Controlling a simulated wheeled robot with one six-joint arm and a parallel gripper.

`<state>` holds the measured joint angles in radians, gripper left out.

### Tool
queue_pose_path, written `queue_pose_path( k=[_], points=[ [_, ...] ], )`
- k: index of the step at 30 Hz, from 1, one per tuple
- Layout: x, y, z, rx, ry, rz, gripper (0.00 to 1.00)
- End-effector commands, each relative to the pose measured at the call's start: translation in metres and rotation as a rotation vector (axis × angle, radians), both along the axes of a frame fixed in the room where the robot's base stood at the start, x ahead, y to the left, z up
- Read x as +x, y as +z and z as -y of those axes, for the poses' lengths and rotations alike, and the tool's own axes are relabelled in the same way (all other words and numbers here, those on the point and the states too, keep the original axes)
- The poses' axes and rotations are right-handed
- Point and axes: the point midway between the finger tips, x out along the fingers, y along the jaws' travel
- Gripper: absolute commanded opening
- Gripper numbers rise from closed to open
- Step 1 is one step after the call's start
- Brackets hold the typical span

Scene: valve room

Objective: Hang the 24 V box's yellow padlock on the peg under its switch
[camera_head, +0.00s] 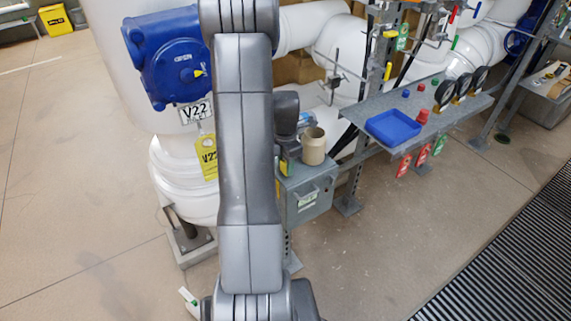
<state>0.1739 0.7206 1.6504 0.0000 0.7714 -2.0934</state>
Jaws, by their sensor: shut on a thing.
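A grey metal box (308,198) stands on a post right of my arm, with a small fitting on its front face. I cannot read any 24 V marking on it, and its switch and peg cannot be made out. My gripper (289,152) shows only in part behind my arm, low over the left part of the box's top. A small yellow thing (284,167) shows at its tip, seemingly the padlock, and the gripper is shut on it. Its shackle is too small to see. My arm hides the box's left side.
A beige mug (313,146) stands on the box, close right of my gripper. A shelf (440,100) with a blue tray (393,127) and red and green tags below is to the right. White pipes and a blue valve housing (175,55) stand behind. The floor in front is clear.

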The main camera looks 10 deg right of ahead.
Motion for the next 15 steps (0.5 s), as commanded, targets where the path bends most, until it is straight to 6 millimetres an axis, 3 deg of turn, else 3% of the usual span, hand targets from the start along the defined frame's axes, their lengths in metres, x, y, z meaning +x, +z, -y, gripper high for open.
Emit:
queue_pose_path(
  k=[13, 14, 15],
  points=[
    [-0.0003, -0.0079, -0.0001, 0.0, 0.0, 0.0, 0.14],
    [-0.0002, -0.007, -0.0002, 0.0, 0.0, 0.001, 0.38],
    [-0.0002, -0.0065, -0.0002, 0.0, 0.0, 0.001, 0.46]
  ],
)
